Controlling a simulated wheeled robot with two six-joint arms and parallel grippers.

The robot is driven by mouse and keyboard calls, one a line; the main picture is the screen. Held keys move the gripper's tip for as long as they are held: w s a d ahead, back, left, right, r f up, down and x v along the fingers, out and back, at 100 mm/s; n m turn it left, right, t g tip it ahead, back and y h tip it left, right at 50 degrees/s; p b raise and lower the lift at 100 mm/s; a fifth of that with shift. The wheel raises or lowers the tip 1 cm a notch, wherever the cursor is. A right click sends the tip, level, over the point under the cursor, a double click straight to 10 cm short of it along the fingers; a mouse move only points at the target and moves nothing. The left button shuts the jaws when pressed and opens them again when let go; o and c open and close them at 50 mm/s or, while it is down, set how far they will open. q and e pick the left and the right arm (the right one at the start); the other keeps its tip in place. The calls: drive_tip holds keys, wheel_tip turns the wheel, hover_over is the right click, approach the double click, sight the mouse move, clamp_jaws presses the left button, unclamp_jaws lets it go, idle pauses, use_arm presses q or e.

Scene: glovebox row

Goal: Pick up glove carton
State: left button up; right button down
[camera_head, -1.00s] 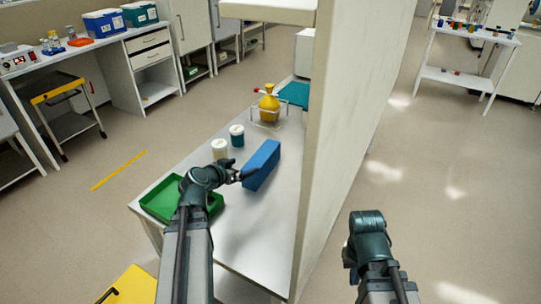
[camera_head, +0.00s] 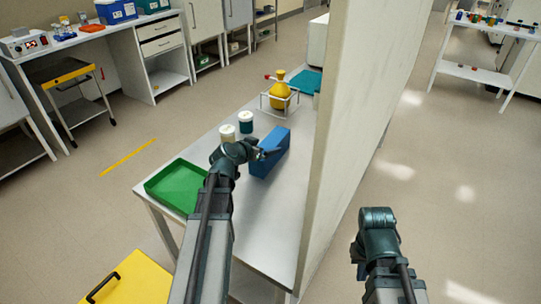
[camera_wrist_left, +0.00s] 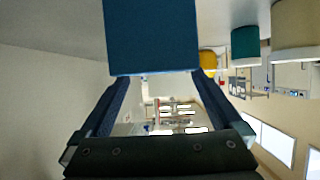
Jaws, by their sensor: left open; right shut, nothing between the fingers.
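The glove carton, which I take to be the long blue box (camera_head: 272,158), stands on the white bench beside the partition wall. My left gripper (camera_head: 264,154) is open at the carton's left side in the head view. In the left wrist view the carton (camera_wrist_left: 152,36) fills the top middle, with the open fingers (camera_wrist_left: 150,92) reaching toward its lower edge on either side. I cannot tell whether they touch it. My right gripper (camera_head: 376,232) is on the other side of the partition, empty and shut; its fingers are mostly hidden by the wrist.
A green tray (camera_head: 178,187) lies at the bench's near left corner. Two lidded jars, one teal (camera_head: 246,124) and one cream (camera_head: 227,133), stand behind my left wrist. A yellow flask (camera_head: 281,93) stands farther back. The tall partition (camera_head: 352,130) borders the bench on the right.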

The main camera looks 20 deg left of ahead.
sight(267, 145)
use_arm(q)
drive_tip(key=shift+a+b+x, duration=0.1)
drive_tip(key=shift+b+x, duration=0.55)
drive_tip(key=shift+x, duration=0.7)
drive_tip(key=shift+a+b+x, duration=0.15)
drive_tip(key=shift+b+x, duration=0.45)
drive_tip(key=shift+x, duration=0.7)
drive_tip(key=shift+c, duration=0.6)
clamp_jaws()
